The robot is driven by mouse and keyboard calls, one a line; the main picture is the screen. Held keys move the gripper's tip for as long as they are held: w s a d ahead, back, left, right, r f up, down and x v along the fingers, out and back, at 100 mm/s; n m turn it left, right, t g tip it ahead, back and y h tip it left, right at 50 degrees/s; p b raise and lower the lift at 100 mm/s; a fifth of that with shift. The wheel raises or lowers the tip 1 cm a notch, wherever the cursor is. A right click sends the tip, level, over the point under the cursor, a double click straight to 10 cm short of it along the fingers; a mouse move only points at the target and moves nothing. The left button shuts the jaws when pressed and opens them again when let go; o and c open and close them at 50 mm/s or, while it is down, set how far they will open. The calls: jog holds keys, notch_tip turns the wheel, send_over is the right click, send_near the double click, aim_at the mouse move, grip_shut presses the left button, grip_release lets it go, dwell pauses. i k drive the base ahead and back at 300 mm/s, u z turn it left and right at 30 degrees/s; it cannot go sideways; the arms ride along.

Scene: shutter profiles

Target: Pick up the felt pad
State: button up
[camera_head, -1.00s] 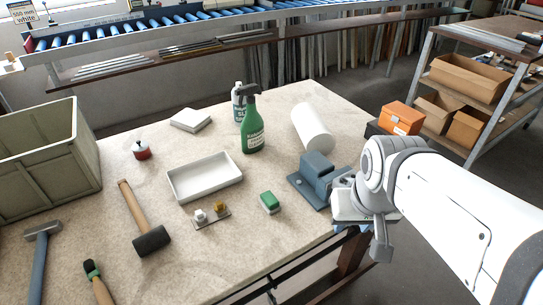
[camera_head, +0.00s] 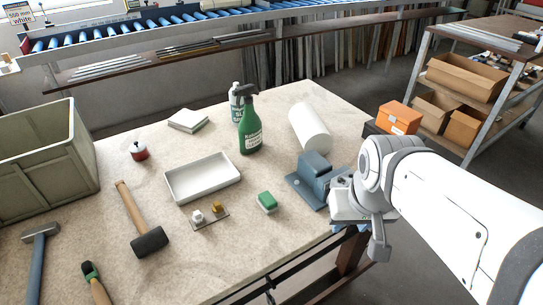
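No thing is labelled as the felt pad. A flat, pale square pad or stack (camera_head: 188,120) lies at the back left of the table, behind the white tray. My gripper (camera_head: 347,206) is at the table's front right edge, beside the blue-grey machine block, well apart from both. Its fingers are not clear, so its opening is hidden.
The beige table (camera_head: 210,270) also holds a white tray (camera_head: 204,178), a green spray bottle (camera_head: 250,130), a white roll (camera_head: 310,127), a blue-grey block (camera_head: 315,172), a mallet (camera_head: 148,242) and a grey crate (camera_head: 40,165). Bare tabletop lies around the green block.

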aim_at(267, 202)
jog(key=u, duration=2.15)
jog(key=k, duration=1.45)
jog(key=z, duration=0.7)
jog(key=i, duration=1.5)
jog(key=z, duration=0.05)
